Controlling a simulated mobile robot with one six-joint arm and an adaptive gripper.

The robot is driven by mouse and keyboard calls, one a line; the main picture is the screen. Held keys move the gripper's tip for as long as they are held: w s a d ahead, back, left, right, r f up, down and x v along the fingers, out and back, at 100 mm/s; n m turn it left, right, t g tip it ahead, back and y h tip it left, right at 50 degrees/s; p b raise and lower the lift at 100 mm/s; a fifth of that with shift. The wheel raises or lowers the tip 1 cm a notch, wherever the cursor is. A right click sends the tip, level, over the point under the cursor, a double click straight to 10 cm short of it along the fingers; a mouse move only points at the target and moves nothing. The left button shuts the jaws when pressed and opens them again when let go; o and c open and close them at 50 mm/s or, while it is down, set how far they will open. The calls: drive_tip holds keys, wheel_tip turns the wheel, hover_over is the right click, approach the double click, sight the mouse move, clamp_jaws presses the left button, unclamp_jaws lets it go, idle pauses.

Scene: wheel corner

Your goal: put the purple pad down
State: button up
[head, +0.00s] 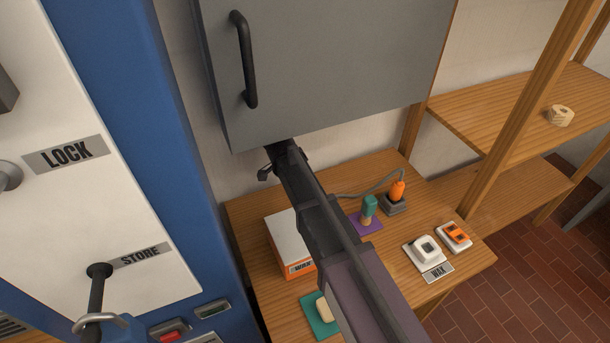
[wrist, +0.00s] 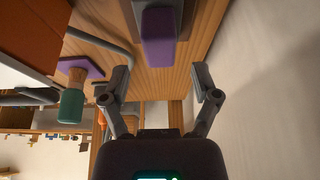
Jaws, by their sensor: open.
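A purple pad (wrist: 158,40) shows in the wrist view, ahead of my gripper (wrist: 162,84), with a grey part above it. My gripper is open, its two fingers spread, and the pad lies in line with the gap between them. I see no finger touching it. In the head view this pad cannot be made out, and my gripper is mostly hidden by the grey cabinet and my arm, with only a dark finger part showing under the cabinet's lower edge.
The grey cabinet (head: 325,60) hangs above the wooden bench (head: 410,205). A green-handled tool (head: 369,207) stands on a flat purple mat (head: 372,225). A white-topped orange box (head: 288,240), a teal mat (head: 311,322) and a white block (head: 424,250) are also on the bench.

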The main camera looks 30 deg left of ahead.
drive_tip(key=s+a, duration=0.2)
drive_tip(key=s, duration=0.1)
drive_tip(key=s+a, duration=0.5)
drive_tip(key=s, duration=0.1)
drive_tip(key=shift+s+a+b, duration=0.2)
drive_tip(key=shift+a+b, duration=0.1)
idle(0.6)
